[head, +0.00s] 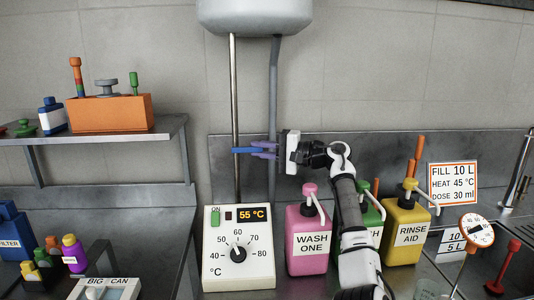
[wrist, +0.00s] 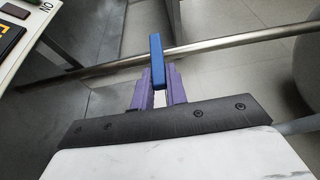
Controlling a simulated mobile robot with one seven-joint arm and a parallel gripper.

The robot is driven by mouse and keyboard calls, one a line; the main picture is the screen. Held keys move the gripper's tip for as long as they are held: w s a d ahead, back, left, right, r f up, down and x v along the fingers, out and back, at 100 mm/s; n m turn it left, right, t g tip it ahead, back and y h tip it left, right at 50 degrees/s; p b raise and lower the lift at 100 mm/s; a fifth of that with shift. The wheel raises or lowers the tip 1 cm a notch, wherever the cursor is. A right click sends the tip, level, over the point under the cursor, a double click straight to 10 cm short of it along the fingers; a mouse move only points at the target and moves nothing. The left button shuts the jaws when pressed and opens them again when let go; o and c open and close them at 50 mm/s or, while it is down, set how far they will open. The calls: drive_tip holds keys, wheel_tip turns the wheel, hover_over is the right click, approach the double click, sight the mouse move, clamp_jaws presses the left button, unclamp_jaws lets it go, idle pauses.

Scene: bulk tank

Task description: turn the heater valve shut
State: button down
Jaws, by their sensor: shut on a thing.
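The heater valve's blue lever (head: 241,150) sits on the thin steel pipe (head: 234,100) that runs down from the grey tank (head: 255,14). The lever lies level in the head view, crosswise to the upright pipe. My gripper (head: 256,151) reaches it from the right, with its purple fingers shut on the lever. In the wrist view the blue lever (wrist: 157,60) stands between the purple fingertips (wrist: 158,84) and crosses the steel pipe (wrist: 215,46). The valve body is hidden behind the lever and fingers.
A thicker grey pipe (head: 273,90) runs beside the thin one, behind my fingers. Below stand a control box (head: 239,270) reading 55 °C, a pink bottle (head: 307,240) and a yellow bottle (head: 405,235). A shelf (head: 110,137) with an orange box (head: 110,113) is at the left.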

idle(0.5)
drive_tip(key=c, duration=1.4)
unclamp_jaws()
wheel_tip(320, 180, up, 20)
drive_tip(key=p, duration=0.3)
drive_tip(key=shift+p, duration=0.4)
